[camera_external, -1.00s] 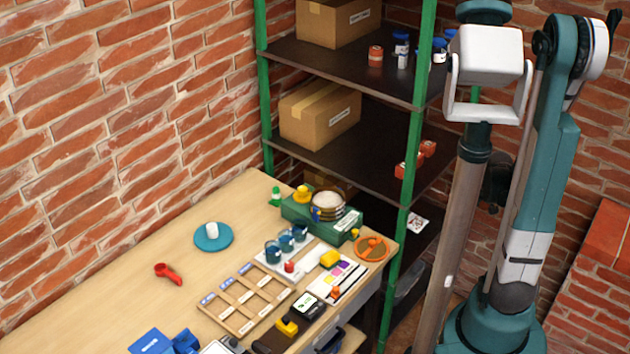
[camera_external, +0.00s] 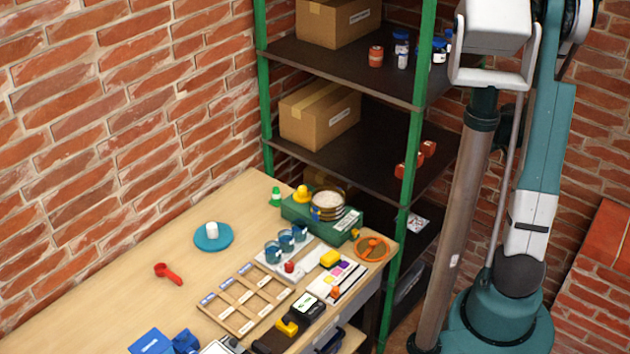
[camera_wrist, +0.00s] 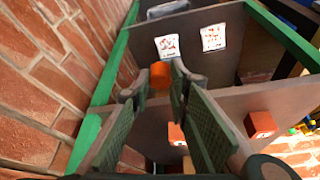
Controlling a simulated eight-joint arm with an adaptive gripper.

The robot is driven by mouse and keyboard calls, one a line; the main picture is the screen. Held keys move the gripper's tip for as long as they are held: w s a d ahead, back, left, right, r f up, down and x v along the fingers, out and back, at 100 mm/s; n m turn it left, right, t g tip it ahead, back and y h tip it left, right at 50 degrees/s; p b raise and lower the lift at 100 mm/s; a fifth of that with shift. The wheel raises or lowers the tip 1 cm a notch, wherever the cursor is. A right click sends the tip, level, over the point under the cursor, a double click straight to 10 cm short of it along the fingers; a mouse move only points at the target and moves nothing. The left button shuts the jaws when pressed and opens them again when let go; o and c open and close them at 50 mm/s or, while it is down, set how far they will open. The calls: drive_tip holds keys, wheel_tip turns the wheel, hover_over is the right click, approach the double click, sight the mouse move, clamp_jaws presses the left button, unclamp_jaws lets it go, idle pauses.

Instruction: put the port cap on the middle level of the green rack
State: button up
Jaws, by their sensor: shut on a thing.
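My gripper (camera_wrist: 158,82) shows in the wrist view, its two fingers shut on a small orange piece, which looks like the port cap (camera_wrist: 160,75). The external view does not show the gripper. The green rack (camera_external: 265,105) has green posts and dark shelves. Its middle shelf (camera_external: 375,145) carries a cardboard box (camera_external: 320,113) at the left and orange-red blocks (camera_external: 413,161) at the right. In the wrist view the rack's green post (camera_wrist: 108,75) and grey-brown shelf boards (camera_wrist: 215,105) lie beyond the fingers. I cannot tell how far the cap is from a shelf.
Bottles and jars (camera_external: 401,50) and another carton (camera_external: 338,20) stand on the shelf above. In the wrist view, white printed labels (camera_wrist: 167,47) and a red-orange block (camera_wrist: 259,123) are near the fingers. The wooden table (camera_external: 120,295) holds trays and small parts. The brick wall (camera_wrist: 35,90) is close at left.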

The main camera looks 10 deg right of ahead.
drive_tip(key=w+d, duration=0.1)
drive_tip(key=w+d+r, duration=0.2)
drive_tip(key=d, duration=0.1)
drive_tip(key=shift+w+r+p, duration=0.1)
drive_tip(key=shift+w+p, duration=0.15)
drive_tip(key=shift+p, duration=0.15)
drive_tip(key=w+a, duration=0.2)
drive_tip(key=w, duration=0.2)
drive_tip(key=w+a, duration=0.2)
drive_tip(key=w, duration=0.1)
drive_tip(key=w+a, duration=0.2)
drive_tip(key=w, duration=0.2)
drive_tip(key=shift+w+a+p, duration=0.3)
drive_tip(key=shift+a+p, duration=0.1)
drive_tip(key=w+a, duration=0.1)
drive_tip(key=w, duration=0.1)
drive_tip(key=w+a, duration=0.1)
drive_tip(key=w, duration=0.1)
drive_tip(key=shift+a, duration=0.15)
drive_tip(key=shift+f, duration=0.35)
drive_tip(key=shift+f, duration=0.15)
drive_tip(key=o, duration=0.7)
drive_tip(key=shift+c, duration=0.2)
